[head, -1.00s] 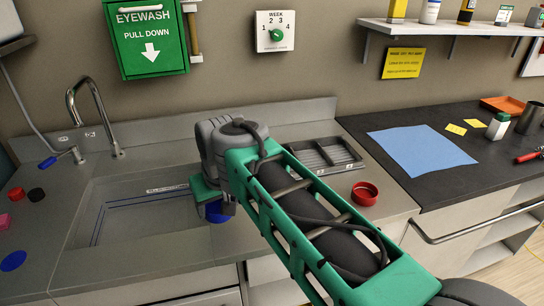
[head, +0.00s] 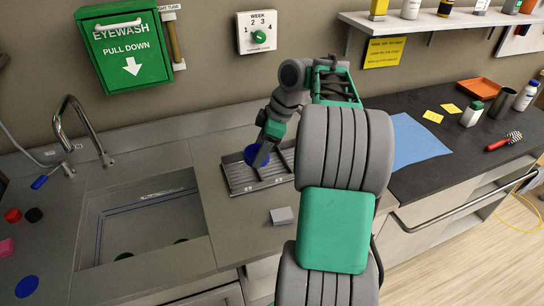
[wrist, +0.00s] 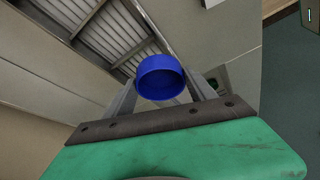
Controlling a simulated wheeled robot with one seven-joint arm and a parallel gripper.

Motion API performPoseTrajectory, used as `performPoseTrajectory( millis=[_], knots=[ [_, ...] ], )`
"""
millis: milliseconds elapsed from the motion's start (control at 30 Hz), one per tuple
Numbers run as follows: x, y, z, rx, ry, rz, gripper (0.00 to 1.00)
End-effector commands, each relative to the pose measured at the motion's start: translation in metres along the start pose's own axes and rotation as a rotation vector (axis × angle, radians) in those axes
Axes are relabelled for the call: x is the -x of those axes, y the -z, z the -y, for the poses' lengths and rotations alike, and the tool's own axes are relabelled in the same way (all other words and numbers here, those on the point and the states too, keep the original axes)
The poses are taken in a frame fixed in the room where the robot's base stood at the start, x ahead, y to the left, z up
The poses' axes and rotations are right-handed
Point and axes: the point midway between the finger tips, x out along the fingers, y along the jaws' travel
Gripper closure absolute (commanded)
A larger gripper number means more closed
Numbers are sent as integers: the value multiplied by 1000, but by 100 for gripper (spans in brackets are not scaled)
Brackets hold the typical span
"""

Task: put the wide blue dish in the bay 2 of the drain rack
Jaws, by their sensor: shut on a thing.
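The blue dish (head: 256,155) is round and shallow. My gripper (head: 262,148) is shut on it and holds it over the back of the drain rack (head: 240,181). In the wrist view the dish (wrist: 160,78) sits between the two fingers, its opening partly facing the camera. The rack (wrist: 92,22) is a grey slatted tray with dividers, at the upper left of the wrist view. The dish appears above the rack; the height gap is unclear. I cannot read any bay number, and my arm hides the rack's right end.
The sink (head: 145,225) lies left of the rack, with the faucet (head: 80,130) behind it. A small grey block (head: 282,216) stands on the counter in front of the rack. A flat blue disc (head: 27,286) lies far left. A blue mat (head: 415,140) lies right of my arm.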

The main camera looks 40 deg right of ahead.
Motion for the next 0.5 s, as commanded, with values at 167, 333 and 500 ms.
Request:
performPoseTrajectory(
  millis=[167, 333, 500],
  knots=[
    [-20, -28, -43, -3, 4, 0, 74],
    [-45, -49, -67, -1, 0, 0, 74],
    [-61, -60, -78, -1, 2, 0, 74]
  ],
)
